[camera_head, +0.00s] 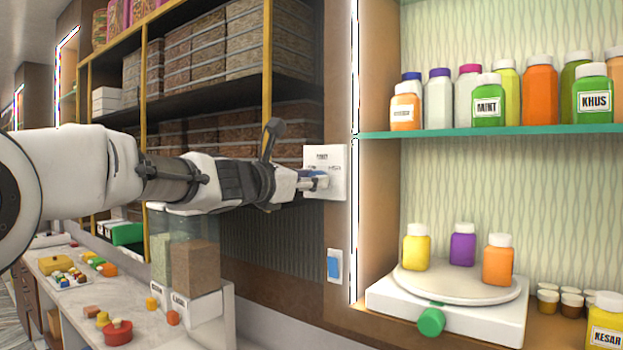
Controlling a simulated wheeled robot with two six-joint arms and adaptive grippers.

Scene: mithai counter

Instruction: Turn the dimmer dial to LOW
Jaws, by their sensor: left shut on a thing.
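The dimmer's white wall plate (340,158) is on the brown panel left of the lit alcove. Small dark lettering shows near its top, too small to read for certain. My left gripper (318,180) reaches in from the left, with its fingertips against the plate's lower left. It is shut on the dimmer dial, which is mostly hidden by the fingers. I cannot tell which setting the dial points to. My right gripper is not in view.
A blue-and-white switch (335,265) is on the panel below. To the right, a turntable (457,282) carries several bottles, below a teal shelf (480,132) of syrup bottles. Clear bins (195,255) and a sweets counter (75,300) are at lower left.

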